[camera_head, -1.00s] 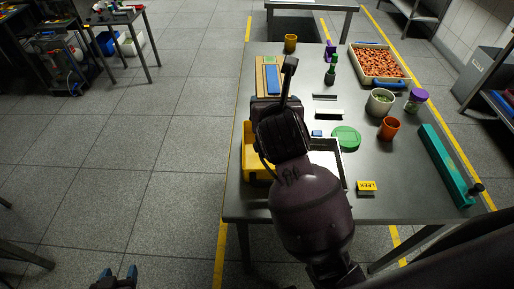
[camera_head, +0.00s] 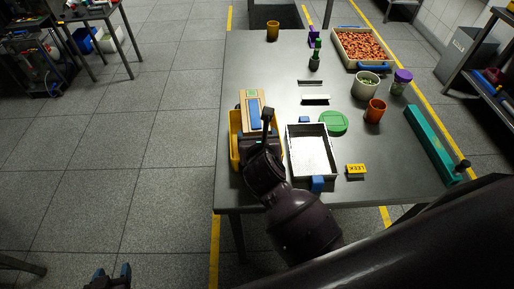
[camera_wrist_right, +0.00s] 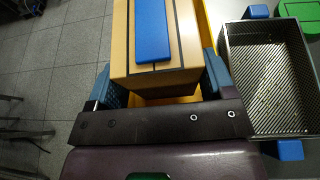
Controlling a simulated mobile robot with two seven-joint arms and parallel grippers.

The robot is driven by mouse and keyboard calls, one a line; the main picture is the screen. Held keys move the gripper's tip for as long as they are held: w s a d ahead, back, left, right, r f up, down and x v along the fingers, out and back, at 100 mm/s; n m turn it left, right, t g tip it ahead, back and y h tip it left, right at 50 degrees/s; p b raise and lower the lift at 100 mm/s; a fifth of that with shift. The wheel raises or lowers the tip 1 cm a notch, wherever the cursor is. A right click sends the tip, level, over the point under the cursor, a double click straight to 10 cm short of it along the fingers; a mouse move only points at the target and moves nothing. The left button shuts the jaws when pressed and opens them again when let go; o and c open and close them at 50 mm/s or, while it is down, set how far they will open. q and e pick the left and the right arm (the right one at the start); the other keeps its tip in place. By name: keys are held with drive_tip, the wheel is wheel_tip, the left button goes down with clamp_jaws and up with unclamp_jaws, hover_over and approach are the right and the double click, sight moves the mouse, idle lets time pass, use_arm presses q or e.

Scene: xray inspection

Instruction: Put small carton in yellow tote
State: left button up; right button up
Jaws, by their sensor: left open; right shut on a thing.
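The small carton (camera_head: 253,98) is a tan box with dark lines and a blue strip on top. My right gripper (camera_wrist_right: 163,84) is shut on it, one finger on each side, and the carton also fills the upper middle of the right wrist view (camera_wrist_right: 187,40). The yellow tote (camera_head: 235,137) is on the table's left side, and the carton is over it. The tote's edge shows below and right of the carton in the wrist view (camera_wrist_right: 209,35). My arm hides much of the tote. My left gripper (camera_head: 110,275) is open and empty over the floor at bottom left.
A metal tray with blue handles (camera_head: 311,152) stands right of the tote.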

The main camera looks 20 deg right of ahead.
drive_tip(key=shift+f, duration=2.3)
drive_tip(key=shift+f+b, duration=0.2)
drive_tip(key=shift+b, duration=0.15)
drive_tip(key=o, duration=0.9)
drive_tip(key=shift+o, duration=0.2)
drive_tip(key=shift+r, duration=0.1)
drive_tip(key=shift+s+r, duration=0.1)
drive_tip(key=shift+r, duration=0.05)
drive_tip(key=v, duration=1.1)
drive_tip(key=shift+s, duration=0.4)
drive_tip(key=shift+a, duration=0.1)
